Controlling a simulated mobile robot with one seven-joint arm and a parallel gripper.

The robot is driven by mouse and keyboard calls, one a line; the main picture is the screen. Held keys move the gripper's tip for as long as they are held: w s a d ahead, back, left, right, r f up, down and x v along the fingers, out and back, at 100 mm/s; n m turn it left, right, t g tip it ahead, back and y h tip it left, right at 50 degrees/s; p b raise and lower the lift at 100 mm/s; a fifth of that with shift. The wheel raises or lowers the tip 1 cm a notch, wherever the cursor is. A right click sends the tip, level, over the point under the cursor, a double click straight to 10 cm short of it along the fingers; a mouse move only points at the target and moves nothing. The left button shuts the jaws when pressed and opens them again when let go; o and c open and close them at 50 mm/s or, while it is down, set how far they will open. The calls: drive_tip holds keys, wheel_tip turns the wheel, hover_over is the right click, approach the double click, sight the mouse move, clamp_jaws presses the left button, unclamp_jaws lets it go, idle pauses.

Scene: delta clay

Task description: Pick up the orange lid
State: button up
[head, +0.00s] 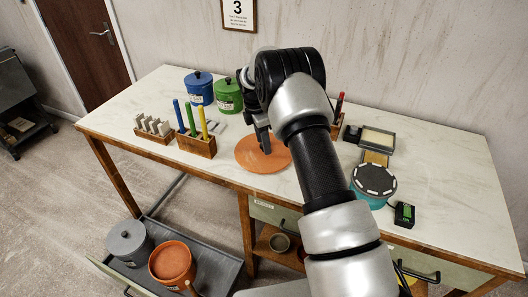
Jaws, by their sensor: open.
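A flat, round orange disc (250,157), which looks like the orange lid, lies on the white tabletop near the middle. No knob shows on its visible part; my gripper and arm cover some of its right and upper side. My gripper (264,146) points down over the disc, with its fingertips at or just above its surface. I cannot tell whether they touch it. The jaws are open and seem to hold nothing.
Blue (199,90) and green (228,100) lidded jars stand behind left. A wooden holder with coloured tools (196,146) stands left of the disc. A teal turntable (373,183) and small trays (377,140) are right. A grey jar (129,243) stands below the tabletop.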

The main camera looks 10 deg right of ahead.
clamp_jaws()
